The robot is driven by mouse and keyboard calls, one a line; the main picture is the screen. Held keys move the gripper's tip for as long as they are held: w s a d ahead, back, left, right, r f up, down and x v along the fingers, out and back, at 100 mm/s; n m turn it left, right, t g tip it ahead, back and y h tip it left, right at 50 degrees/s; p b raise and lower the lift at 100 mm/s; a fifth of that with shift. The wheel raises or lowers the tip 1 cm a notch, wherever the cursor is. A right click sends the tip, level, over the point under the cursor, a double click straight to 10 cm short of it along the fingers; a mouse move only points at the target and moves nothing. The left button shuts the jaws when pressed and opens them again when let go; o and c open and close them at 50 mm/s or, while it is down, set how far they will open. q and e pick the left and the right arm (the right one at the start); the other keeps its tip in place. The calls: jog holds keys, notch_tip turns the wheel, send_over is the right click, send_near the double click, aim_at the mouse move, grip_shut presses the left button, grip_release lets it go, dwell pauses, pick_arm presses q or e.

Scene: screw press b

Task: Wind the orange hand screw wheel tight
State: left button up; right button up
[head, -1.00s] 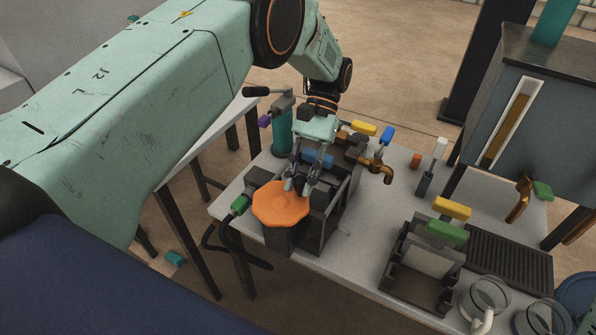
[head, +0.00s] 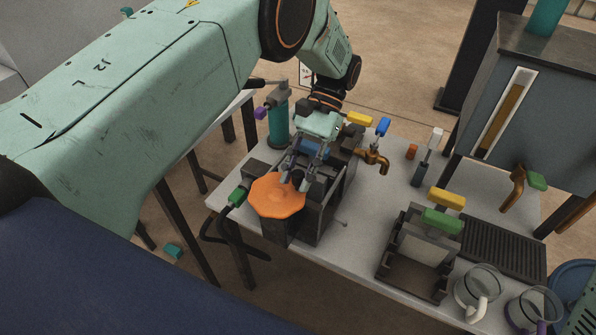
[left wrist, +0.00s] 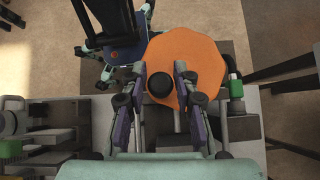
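The orange hand screw wheel (head: 276,198) is a flat, many-sided disc on a dark press at the left end of the table. It also shows in the left wrist view (left wrist: 205,62), with a dark round knob (left wrist: 160,86) near its edge. My left gripper (head: 293,183) is at the wheel's far edge, pointing down. In the left wrist view my left gripper (left wrist: 160,68) has its fingers apart, one on each side of the knob, with small gaps showing. Whether a finger touches the wheel I cannot tell. My right gripper is not in view.
A green-ended connector (head: 237,196) with a dark hose is left of the wheel. A teal cylinder (head: 278,124) and a brass tap (head: 374,160) stand behind. A dark holder with a green block (head: 441,220) and glass mugs (head: 477,287) are at right. Bare table (head: 365,225) lies between.

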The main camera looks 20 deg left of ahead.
pick_arm(q)
jog(key=shift+o, duration=1.4)
jog(key=shift+r, duration=0.1)
jog(key=v, duration=0.6)
jog(key=shift+w, duration=0.15)
jog(key=shift+w+d+r, duration=0.1)
jog(key=shift+w+r, duration=0.3)
jog(key=shift+r, duration=0.1)
